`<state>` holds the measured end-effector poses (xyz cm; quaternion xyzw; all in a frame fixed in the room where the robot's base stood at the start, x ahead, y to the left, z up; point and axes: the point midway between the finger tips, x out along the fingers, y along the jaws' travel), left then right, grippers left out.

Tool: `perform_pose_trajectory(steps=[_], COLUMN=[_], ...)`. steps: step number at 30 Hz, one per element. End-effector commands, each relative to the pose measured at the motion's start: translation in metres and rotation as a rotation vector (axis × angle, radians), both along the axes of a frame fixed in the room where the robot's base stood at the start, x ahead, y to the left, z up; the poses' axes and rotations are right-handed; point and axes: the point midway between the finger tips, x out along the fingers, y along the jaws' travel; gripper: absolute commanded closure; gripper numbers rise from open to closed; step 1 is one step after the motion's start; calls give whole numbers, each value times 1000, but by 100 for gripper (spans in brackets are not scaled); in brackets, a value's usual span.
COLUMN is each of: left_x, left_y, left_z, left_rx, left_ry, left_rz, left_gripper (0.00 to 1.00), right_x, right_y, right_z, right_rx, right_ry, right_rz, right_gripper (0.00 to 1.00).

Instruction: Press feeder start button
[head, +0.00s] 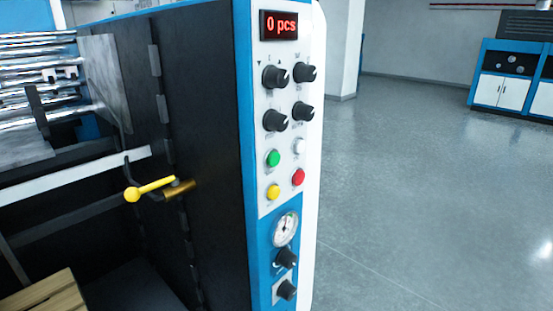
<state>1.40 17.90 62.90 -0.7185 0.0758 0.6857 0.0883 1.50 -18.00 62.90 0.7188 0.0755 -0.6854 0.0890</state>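The feeder's control panel (285,205) is on the narrow blue and white end face of the machine, in the middle of the head view. It carries a green button (273,158), a white button (299,146), a yellow button (273,192) and a red button (298,177). No lettering that names the start button can be read. Neither of my grippers is in view.
Several black knobs and a round gauge (285,229) share the panel. A yellow-knobbed lever (150,189) sticks out on the machine's dark side. A wooden pallet (45,296) lies lower left. Open grey floor (420,180) spreads right, with blue cabinets (505,80) far back.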

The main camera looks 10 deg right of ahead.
Motion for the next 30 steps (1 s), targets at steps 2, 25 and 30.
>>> perform_pose_trajectory(steps=[2,25,30], left_x=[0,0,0], left_y=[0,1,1], left_z=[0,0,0], left_rx=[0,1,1], left_ry=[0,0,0], left_rz=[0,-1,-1], left_gripper=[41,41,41], right_x=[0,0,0], right_y=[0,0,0], right_z=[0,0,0], right_rx=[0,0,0], right_ry=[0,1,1], right_rz=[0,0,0], right_gripper=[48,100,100])
